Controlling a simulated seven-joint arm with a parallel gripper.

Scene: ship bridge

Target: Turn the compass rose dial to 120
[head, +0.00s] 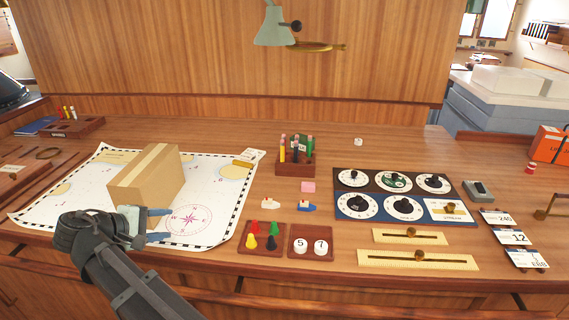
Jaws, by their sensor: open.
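A panel of round dials with black knobs stands on the right half of the desk. Its dark upper row holds three dials, the middle one with green on its face (394,182). Its blue lower row holds two white dials, left (357,206) and right (403,208). The markings are too small to read, so I cannot tell which one is the compass rose dial or where it points. My gripper (160,224) is open and empty over the chart at the left, far from the dials.
A cardboard box (146,180) stands on the chart (222,207) just beyond my gripper. Between gripper and dials are a tray of coloured pegs (261,238), a tray of numbered discs (311,244) and a pen holder (295,168). Brass sliders (418,259) lie before the panel.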

